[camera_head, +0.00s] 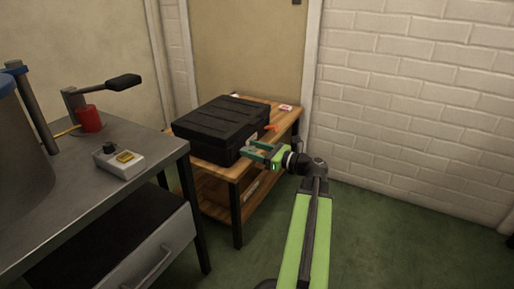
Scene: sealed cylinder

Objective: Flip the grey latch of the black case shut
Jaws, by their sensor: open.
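The black case (222,123) lies with its lid down on a small wooden table (284,125). My gripper (254,152) is open at the right front side of the case, close to its edge. I cannot tell whether it touches the case. A small greyish part beside the jaws on the case's side may be the grey latch (252,138); it is too small and partly hidden by my gripper to tell its position. My green arm reaches in from the bottom right.
A metal workbench (60,180) with a drawer stands at the left, carrying a grey box with a knob (119,159) and a red object (88,119). A small red-and-white item (285,107) lies on the wooden table's back corner. Green floor at the right is clear.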

